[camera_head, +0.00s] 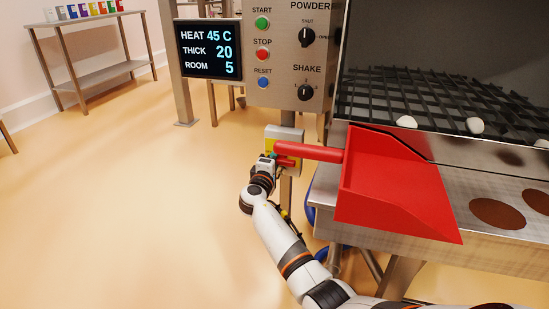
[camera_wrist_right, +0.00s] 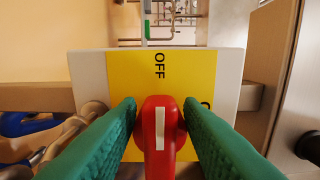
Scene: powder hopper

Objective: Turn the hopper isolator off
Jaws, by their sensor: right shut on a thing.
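The hopper isolator is a pale box (camera_head: 288,132) on the post below the control panel, partly hidden by the scoop handle and my right gripper. In the right wrist view its yellow plate (camera_wrist_right: 190,70) has an OFF label at the top and a partly hidden letter at the right. My left gripper is not in view.
A red scoop (camera_head: 385,185) lies on the hopper's front ledge, its handle jutting left just in front of the isolator. The control panel (camera_head: 284,50) and a display (camera_head: 208,49) are above. A steel table (camera_head: 95,70) stands far left. Floor at left is clear.

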